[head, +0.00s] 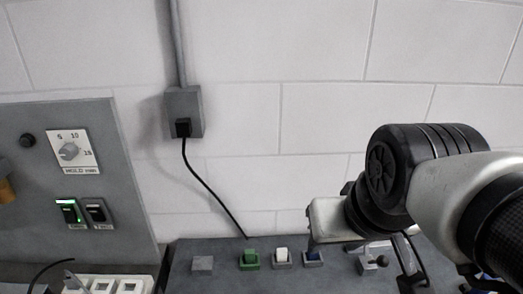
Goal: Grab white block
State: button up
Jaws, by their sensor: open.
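A small white block (282,254) sits in a grey holder on the dark bench, low in the middle of the head view. I see nothing held. The other finger is hard to make out.
A grey block (203,264) is left of the green one. A metal fixture (374,260) stands at right, partly behind my arm. A black cable (211,190) runs from a wall socket (184,112) to the bench. A control panel (75,180) and white tray (110,284) are at left.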

aim_at(281, 253)
jog(key=u, duration=0.15)
jog(key=k+j+z, duration=0.4)
jog(key=k+j, duration=0.15)
jog(key=j, duration=0.2)
jog(key=k+j, duration=0.2)
jog(key=j, duration=0.2)
jog(key=k+j+z, duration=0.15)
jog(key=j, duration=0.3)
